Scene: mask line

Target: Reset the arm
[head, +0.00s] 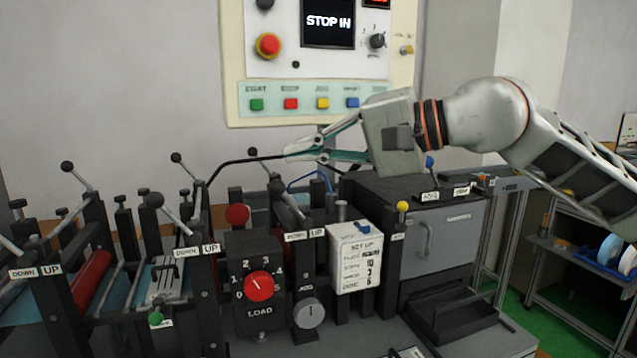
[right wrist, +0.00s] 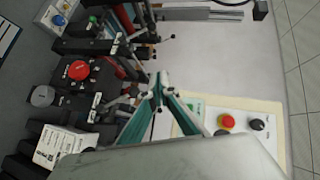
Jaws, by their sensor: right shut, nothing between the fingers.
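My right gripper (head: 290,151) reaches in from the right in the head view, above the mask machine and in front of the control panel. Its fingers are shut with nothing between them. Its fingertips meet in the right wrist view (right wrist: 157,82). In the head view the tips are close in the picture to a thin black bent rod (head: 235,163); I cannot tell whether they touch it. My left gripper is not in view.
The control panel (head: 236,60) with a red stop button (head: 268,45) hangs on the wall. The machine below carries several upright black-knobbed levers, a red LOAD dial (head: 258,286) and a white SET UP box (head: 355,258). A shelf (head: 570,260) stands at the right.

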